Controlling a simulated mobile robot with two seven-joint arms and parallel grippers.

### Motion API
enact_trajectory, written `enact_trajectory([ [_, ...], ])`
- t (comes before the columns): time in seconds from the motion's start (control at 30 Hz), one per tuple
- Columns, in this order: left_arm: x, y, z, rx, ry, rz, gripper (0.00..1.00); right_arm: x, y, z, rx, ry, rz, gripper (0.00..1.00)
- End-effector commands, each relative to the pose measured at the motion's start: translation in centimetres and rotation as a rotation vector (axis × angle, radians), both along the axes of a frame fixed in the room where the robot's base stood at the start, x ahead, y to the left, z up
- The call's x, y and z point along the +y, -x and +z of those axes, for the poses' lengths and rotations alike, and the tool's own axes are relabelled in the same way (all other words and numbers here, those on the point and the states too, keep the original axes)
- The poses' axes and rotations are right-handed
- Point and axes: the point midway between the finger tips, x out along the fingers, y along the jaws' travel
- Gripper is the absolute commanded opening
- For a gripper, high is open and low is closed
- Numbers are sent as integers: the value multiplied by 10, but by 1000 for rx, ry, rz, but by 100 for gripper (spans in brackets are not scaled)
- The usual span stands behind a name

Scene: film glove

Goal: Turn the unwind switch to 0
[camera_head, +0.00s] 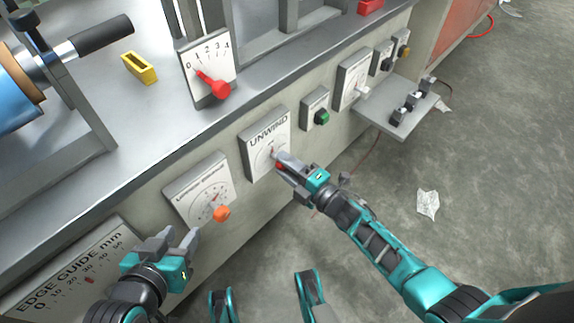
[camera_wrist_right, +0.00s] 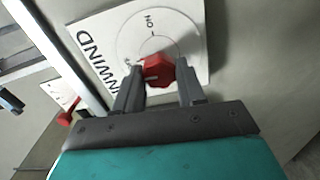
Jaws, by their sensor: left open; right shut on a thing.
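The unwind switch panel (camera_head: 257,135) is a white plate lettered UNWIND on the machine's front face. In the right wrist view the plate (camera_wrist_right: 180,32) shows a round dial marked ON at the top; a mark at the dial's left is partly hidden. The red switch knob (camera_wrist_right: 158,72) sits between the fingers of my right gripper (camera_wrist_right: 158,92), which is shut on it. In the head view my right gripper (camera_head: 283,163) covers most of the knob. My left gripper (camera_head: 180,238) is open and empty, below the dial with the orange knob.
The orange-knobbed dial (camera_head: 198,188) is left of the unwind panel, and a green button box (camera_head: 316,108) is right of it. A red lever (camera_head: 213,84) with a 0 to 4 scale stands above. A small shelf (camera_head: 402,115) juts out at right.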

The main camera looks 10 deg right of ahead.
Motion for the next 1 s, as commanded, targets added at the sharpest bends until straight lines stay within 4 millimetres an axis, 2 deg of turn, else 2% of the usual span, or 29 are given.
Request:
enact_trajectory([
  [0.3,0,0,0,0,0,1,43,-1,1,-1,-49,77,-1,9],
  [0.77,0,2,-2,5,0,1,43,-1,0,-1,-54,87,-1,9],
  [0.8,0,2,-2,5,0,2,43,-1,0,-1,-54,87,-1,42],
  [1.0,0,2,-2,5,0,2,43,-1,0,-1,-54,85,-1,61],
])
